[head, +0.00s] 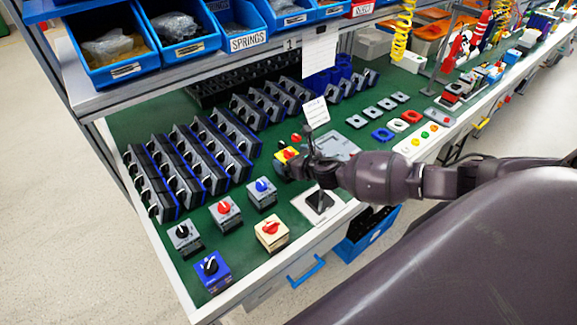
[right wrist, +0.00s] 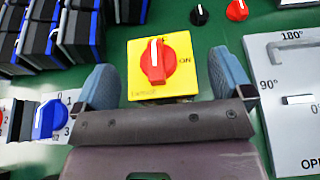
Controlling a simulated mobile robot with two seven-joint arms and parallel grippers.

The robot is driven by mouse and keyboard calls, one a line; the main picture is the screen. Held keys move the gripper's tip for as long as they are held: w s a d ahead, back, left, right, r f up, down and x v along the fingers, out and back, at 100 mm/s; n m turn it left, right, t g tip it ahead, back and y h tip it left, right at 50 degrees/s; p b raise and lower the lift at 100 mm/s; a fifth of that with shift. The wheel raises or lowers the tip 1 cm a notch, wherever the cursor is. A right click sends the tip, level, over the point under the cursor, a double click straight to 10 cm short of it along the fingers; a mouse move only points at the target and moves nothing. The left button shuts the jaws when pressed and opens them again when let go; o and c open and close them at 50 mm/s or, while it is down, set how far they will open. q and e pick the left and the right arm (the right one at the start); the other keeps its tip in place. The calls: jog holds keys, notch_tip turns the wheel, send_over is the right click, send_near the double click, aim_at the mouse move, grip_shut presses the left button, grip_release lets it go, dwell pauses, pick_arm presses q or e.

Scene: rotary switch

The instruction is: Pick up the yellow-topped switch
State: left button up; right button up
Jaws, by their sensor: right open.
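The yellow-topped switch (right wrist: 184,86) has a square yellow plate with a red knob and the letters ON. In the head view, the switch (head: 281,156) stands on the green worktop, partly hidden by my right gripper (head: 300,160). In the right wrist view, my right gripper (right wrist: 162,62) is open. Its two blue-grey fingers are on the left and right sides of the switch, with a visible gap on each side. My left gripper does not show.
A blue-knob switch (head: 262,191) and several other switches stand at the front left. Rows of black-and-blue modules (head: 190,170) stand behind. A grey angle plate (right wrist: 290,100) lies right of the gripper. A shelf with blue bins (head: 180,35) overhangs the back.

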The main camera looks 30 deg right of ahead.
jog(key=shift+x, duration=0.95)
jog(key=c, duration=1.1)
jog(key=shift+c, duration=0.2)
